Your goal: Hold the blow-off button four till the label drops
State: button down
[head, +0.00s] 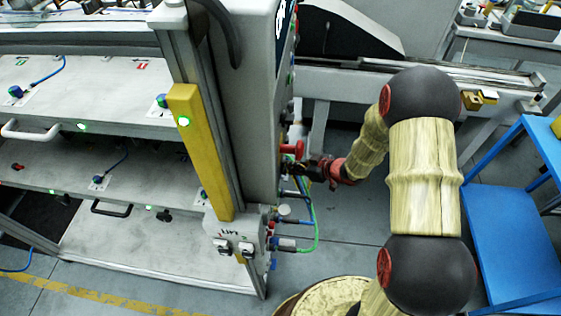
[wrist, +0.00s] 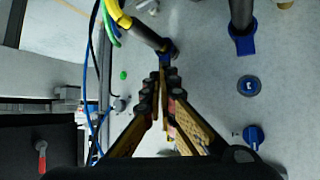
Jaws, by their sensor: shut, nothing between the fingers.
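My gripper (wrist: 162,72) points at a grey panel in the wrist view, its fingers closed together and empty. The fingertips appear close to a dark hose with a blue fitting (wrist: 168,50); I cannot tell whether they touch. No readable number four shows, so I cannot tell which control is button four. In the head view my gripper (head: 314,166) is at the right side of the machine cabinet (head: 246,110), partly hidden among fittings. No label is clearly visible.
A blue knob (wrist: 254,135) and another blue fitting (wrist: 241,42) are on the panel's right. A small green button (wrist: 123,75) is left of the fingers. Hoses hang nearby. A red part (head: 292,149) juts from the cabinet. A blue cart (head: 512,240) stands at right.

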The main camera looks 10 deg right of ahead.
jog(key=shift+a, duration=0.15)
jog(key=shift+w+a, duration=0.1)
jog(key=shift+a, duration=0.15)
jog(key=shift+w+a+p, duration=0.1)
jog(key=shift+a+p, duration=0.25)
jog(key=shift+a, duration=0.15)
dwell(1.9)
jog(key=shift+d, duration=0.1)
dwell(0.4)
jog(key=shift+s+d+f+p, duration=0.15)
jog(key=shift+d+p, duration=0.25)
jog(key=shift+d, duration=0.4)
jog(key=shift+s+d+p, duration=0.25)
jog(key=shift+d+p, duration=0.1)
jog(key=shift+d, duration=0.45)
jog(key=shift+s+d+p, duration=0.3)
jog(key=shift+d+p, duration=0.05)
jog(key=shift+d, duration=0.4)
jog(key=shift+s+d+p, duration=0.25)
jog(key=shift+d+p, duration=0.1)
jog(key=shift+d, duration=0.45)
